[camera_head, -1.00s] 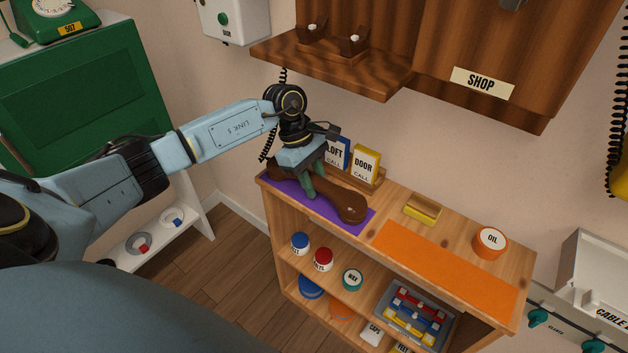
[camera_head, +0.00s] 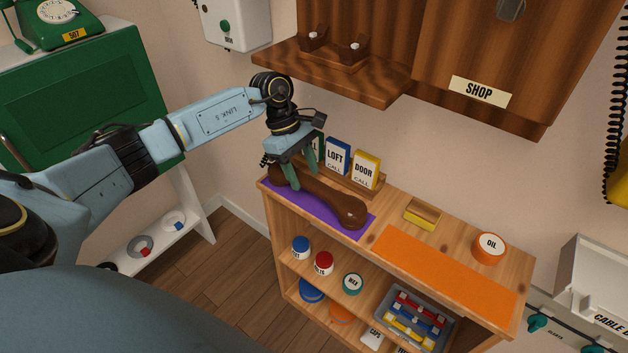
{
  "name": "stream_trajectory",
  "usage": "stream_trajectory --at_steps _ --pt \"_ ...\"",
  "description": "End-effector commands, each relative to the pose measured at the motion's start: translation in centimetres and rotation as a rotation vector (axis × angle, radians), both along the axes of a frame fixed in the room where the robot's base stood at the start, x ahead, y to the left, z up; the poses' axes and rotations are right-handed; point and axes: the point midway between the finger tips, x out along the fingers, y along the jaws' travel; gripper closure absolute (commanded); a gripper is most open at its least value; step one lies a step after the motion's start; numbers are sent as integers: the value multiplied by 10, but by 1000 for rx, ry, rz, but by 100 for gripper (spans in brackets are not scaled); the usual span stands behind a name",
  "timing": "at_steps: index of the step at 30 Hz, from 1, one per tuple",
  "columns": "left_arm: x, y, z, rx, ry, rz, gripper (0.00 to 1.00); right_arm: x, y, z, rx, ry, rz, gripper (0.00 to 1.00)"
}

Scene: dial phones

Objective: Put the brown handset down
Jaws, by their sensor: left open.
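The brown handset (camera_head: 322,196) lies on the purple mat (camera_head: 298,207) on top of the wooden shelf unit. Its near right end rests by the mat's right edge. My right gripper is not in view.
Cards reading LOFT (camera_head: 338,158) and DOOR (camera_head: 366,170) stand behind the handset. A yellow-sided block (camera_head: 422,214), an orange mat (camera_head: 445,267) and an OIL tin (camera_head: 489,247) are to the right. The brown SHOP phone's ledge (camera_head: 340,72) overhangs above.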

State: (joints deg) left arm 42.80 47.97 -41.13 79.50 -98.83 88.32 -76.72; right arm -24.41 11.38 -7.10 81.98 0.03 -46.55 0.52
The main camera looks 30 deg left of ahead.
Motion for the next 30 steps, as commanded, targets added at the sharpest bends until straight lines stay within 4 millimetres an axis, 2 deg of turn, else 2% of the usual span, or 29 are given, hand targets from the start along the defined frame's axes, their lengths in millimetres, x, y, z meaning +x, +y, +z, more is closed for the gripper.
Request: stream_trajectory --at_steps 1,6,12,18,30 --pt "1 15 -1 2 2 6 49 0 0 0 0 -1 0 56" --pt "4 54 -1 0 2 6 49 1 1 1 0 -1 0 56" --pt "7 84 -1 -1 0 1 49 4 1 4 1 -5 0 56" --pt "8 95 -1 -2 0 0 49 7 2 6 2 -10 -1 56" --pt "7 95 -1 -1 1 -1 49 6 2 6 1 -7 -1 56"
